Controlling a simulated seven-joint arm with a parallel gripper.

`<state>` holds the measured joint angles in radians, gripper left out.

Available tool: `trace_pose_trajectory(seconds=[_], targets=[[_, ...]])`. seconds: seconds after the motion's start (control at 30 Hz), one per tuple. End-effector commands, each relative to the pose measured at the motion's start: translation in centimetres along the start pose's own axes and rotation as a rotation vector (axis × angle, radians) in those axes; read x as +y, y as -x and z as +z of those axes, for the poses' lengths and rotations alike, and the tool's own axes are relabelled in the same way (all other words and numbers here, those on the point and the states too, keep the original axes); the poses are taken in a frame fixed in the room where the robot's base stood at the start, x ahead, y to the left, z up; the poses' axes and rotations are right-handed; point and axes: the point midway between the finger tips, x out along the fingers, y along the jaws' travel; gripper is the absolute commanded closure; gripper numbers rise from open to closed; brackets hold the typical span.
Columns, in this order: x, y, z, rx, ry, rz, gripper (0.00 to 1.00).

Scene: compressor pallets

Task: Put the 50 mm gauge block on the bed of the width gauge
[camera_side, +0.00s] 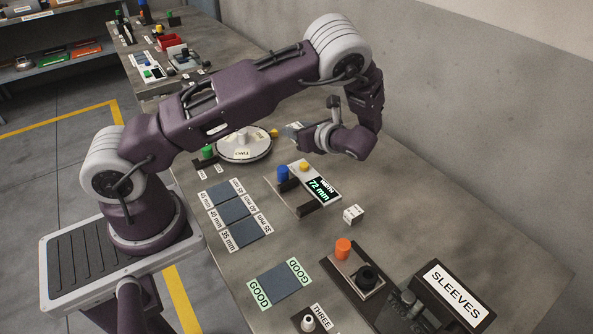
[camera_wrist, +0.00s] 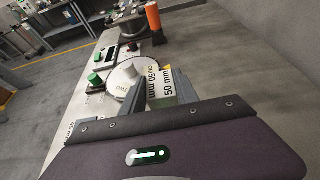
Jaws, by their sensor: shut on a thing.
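The gauge block (camera_wrist: 168,90), pale with "50 mm" printed on its faces, sits between the two fingers of my gripper (camera_wrist: 160,78) in the wrist view. In the side view my gripper (camera_side: 301,134) points left, beyond the width gauge, with a pale piece at its fingers. The gripper is shut on the block. The width gauge (camera_side: 313,183) stands on the bench below and nearer the camera, with a blue knob, a yellow button and a green display reading 72 mm. Its bed is only partly readable, with a dark bar at its front edge.
A small white block (camera_side: 353,214) lies right of the gauge. A round white turntable (camera_side: 243,145) stands left of my gripper. Dark labelled pads (camera_side: 237,211) lie left of the gauge. A fixture with an orange cylinder (camera_side: 343,248) and a SLEEVES bin (camera_side: 455,293) stand in front.

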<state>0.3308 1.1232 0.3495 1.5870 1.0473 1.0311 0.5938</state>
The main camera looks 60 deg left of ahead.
Motion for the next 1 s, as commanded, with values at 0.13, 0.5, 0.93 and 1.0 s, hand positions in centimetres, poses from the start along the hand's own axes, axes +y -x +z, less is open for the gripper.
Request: trace_pose_trajectory(seconds=[0.13,0.5,0.93,1.0], targets=[[2.5,5.4,-1.9,0.001,-0.003,-0.007,1.00],[7.4,10.5,-6.0,-0.014,-0.004,0.003,1.00],[7.3,7.6,-12.8,-0.011,-0.001,0.001,1.00],[7.3,7.5,-13.0,-0.011,0.001,0.002,1.00]])
